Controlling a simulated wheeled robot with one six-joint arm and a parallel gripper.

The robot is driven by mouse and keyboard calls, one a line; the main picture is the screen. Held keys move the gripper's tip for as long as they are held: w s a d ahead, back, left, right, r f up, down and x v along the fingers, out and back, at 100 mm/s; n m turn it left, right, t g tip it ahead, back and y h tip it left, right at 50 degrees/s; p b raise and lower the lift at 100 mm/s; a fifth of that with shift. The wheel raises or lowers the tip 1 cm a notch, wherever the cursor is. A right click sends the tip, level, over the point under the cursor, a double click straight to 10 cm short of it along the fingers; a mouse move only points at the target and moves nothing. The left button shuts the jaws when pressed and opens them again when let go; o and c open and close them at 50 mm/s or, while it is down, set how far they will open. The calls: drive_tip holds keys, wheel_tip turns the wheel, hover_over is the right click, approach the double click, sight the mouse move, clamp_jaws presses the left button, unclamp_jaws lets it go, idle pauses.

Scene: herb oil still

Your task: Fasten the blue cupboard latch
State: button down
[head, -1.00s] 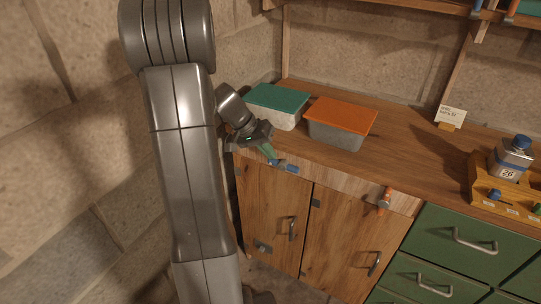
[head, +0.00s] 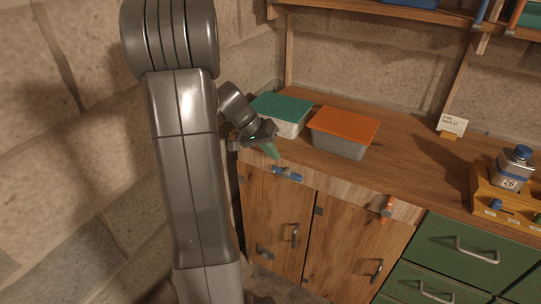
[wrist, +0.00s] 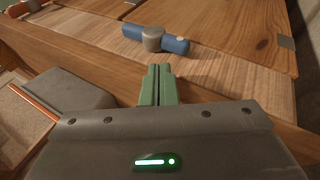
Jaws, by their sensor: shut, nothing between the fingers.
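The blue cupboard latch (head: 287,173) is a short bar on a grey pivot, on the wooden rail above the left cupboard door (head: 270,215). It lies sideways, roughly along the rail. In the wrist view the latch (wrist: 174,44) is just beyond my fingertips, with its pivot near the middle of the bar. My gripper (head: 273,153) has green fingers, shut and empty, at the counter's front edge just above the latch. In the wrist view the fingertips (wrist: 160,70) look apart from the latch.
An orange latch (head: 387,207) hangs steeply above the right door (head: 350,245). A teal-lidded box (head: 282,110) and an orange-lidded box (head: 343,130) stand on the counter behind my gripper. Green drawers (head: 468,245) are at the right. A stone wall is close on the left.

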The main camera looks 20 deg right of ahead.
drive_tip(key=v, duration=1)
drive_tip(key=shift+w+a+r, duration=0.15)
drive_tip(key=shift+w+a, duration=0.1)
drive_tip(key=shift+a, duration=0.05)
